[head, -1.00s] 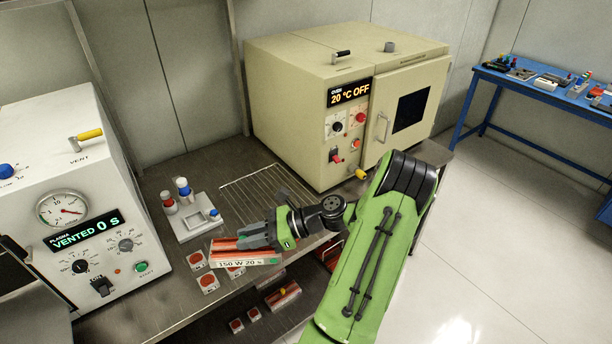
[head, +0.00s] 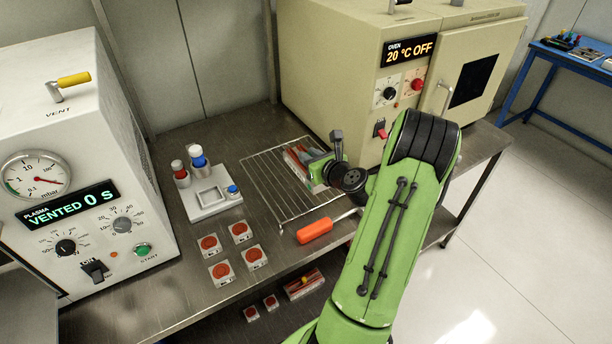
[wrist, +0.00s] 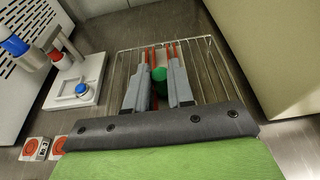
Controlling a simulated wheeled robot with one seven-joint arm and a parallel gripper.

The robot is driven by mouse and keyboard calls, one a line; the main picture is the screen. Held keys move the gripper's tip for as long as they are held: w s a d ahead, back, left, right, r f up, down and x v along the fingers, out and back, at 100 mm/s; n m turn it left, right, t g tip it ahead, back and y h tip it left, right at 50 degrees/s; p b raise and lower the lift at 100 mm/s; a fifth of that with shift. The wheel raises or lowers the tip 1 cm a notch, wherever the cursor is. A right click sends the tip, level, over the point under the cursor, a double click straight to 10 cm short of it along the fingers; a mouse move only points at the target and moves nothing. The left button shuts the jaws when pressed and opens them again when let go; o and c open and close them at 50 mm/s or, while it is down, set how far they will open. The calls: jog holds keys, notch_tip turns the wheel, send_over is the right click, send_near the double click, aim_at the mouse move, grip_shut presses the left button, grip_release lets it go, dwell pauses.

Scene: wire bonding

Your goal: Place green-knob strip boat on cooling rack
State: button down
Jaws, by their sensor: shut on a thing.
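The strip boat (head: 294,158), with red edges, is at the far part of the wire cooling rack (head: 262,190), partly hidden behind my gripper (head: 318,166). In the wrist view, its green knob (wrist: 159,74) shows between the fingers of my gripper (wrist: 158,88), which is shut on it. Red rails of the boat (wrist: 146,55) run alongside the fingers, within the outline of the rack (wrist: 208,62). I cannot tell whether the boat touches the wires or is slightly above them.
The beige oven (head: 350,70) stands close behind and right of the rack. Left are a white fixture (head: 215,207) with bottles and several red-disc tiles (head: 221,271). An orange handle (head: 314,230) lies near the rack's front. The plasma unit (head: 90,140) is far left.

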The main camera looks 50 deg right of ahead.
notch_tip(320, 180, down, 5)
jog(key=shift+a+r+b, duration=0.1)
jog(key=shift+b, duration=0.8)
jog(key=shift+r, duration=0.1)
